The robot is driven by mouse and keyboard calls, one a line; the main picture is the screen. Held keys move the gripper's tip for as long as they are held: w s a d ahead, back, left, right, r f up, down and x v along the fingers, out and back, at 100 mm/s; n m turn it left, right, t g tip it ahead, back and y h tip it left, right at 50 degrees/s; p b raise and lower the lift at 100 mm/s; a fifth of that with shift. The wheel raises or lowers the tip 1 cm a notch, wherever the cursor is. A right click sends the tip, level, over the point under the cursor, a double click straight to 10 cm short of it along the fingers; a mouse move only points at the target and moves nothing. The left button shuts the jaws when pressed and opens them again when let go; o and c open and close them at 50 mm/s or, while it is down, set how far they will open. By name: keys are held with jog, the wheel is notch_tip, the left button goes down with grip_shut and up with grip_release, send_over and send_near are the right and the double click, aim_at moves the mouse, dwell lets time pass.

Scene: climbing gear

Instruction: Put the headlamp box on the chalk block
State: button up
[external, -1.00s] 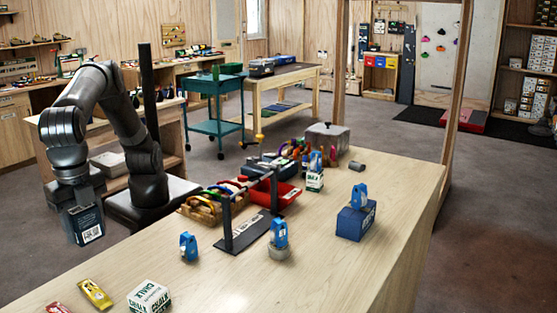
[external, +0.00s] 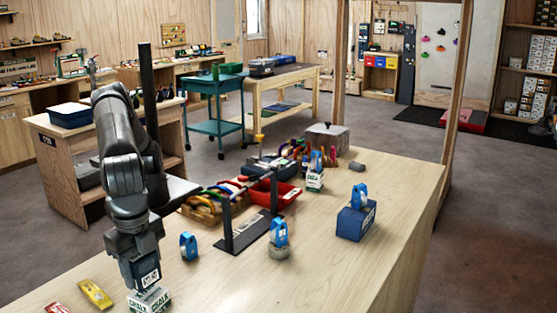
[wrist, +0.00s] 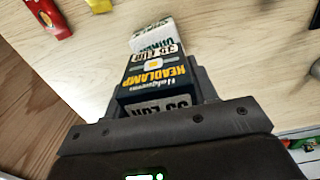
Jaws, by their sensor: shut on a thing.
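The dark headlamp box (external: 149,277) with a white label is held in my gripper (external: 140,270), which is shut on it. In the wrist view the headlamp box (wrist: 158,76) shows its yellow and white lettering between the fingers (wrist: 162,88). The white and green chalk block (external: 150,300) stands on the near part of the table, directly below the headlamp box. The chalk block (wrist: 152,34) also shows just beyond the box in the wrist view. The box is at or just above the chalk block's top; I cannot tell whether they touch.
A yellow packet (external: 95,293) and a red packet (external: 57,308) lie left of the chalk block. A blue-topped item (external: 188,246) and a black stand (external: 247,232) are to its right. A blue box (external: 355,222) stands further right. The table's near middle is clear.

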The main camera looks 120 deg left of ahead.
jog(key=shift+f, duration=1.3)
jog(key=shift+f, duration=0.15)
jog(key=o, duration=1)
